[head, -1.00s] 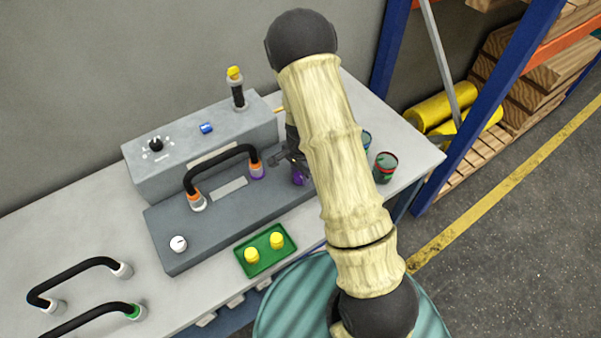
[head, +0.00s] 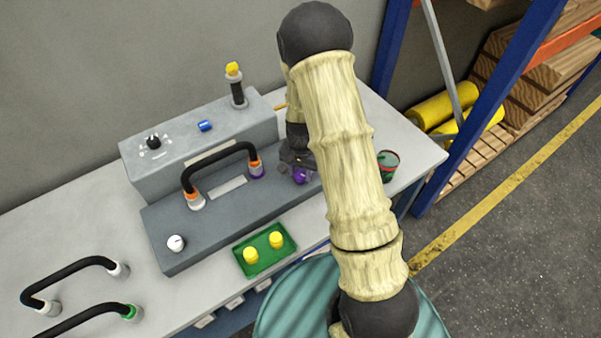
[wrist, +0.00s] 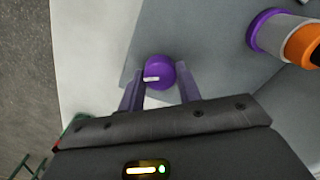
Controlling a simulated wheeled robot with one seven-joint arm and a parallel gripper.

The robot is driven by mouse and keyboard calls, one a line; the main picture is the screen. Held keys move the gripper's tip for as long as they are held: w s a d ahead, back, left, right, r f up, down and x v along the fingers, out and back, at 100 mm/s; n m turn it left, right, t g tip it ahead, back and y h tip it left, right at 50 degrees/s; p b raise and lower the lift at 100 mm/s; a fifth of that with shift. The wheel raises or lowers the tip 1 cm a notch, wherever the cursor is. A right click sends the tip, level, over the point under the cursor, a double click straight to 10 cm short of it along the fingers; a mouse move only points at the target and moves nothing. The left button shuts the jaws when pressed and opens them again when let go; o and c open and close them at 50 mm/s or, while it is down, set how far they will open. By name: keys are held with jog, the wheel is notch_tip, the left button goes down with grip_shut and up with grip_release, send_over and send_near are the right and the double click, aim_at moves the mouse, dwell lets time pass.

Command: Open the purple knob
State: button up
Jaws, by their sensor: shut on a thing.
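The purple knob (head: 300,175) sits near the right end of the low grey box (head: 185,215) on the table. In the wrist view the purple knob (wrist: 160,73) is round with a white mark on its face. My gripper (wrist: 160,85) has one finger on each side of the knob and is shut on it. In the head view my gripper (head: 296,163) is partly hidden by my arm, at the knob.
A black hose with orange and purple ends (head: 220,155) arches close to the left of the knob. A green tray with yellow pieces (head: 265,250) stands in front. A can (head: 388,160) stands to the right, and two black handles lie at the left.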

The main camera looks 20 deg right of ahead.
aim_at(301, 174)
jog(key=shift+n, duration=1.1)
jog(key=shift+w, duration=0.1)
jog(key=shift+r, duration=0.1)
jog(key=o, duration=1)
jog(key=shift+r+b, duration=0.1)
jog(key=shift+b, duration=0.2)
notch_tip(301, 174, up, 17)
jog(key=b, duration=0.2)
jog(key=shift+d, duration=0.1)
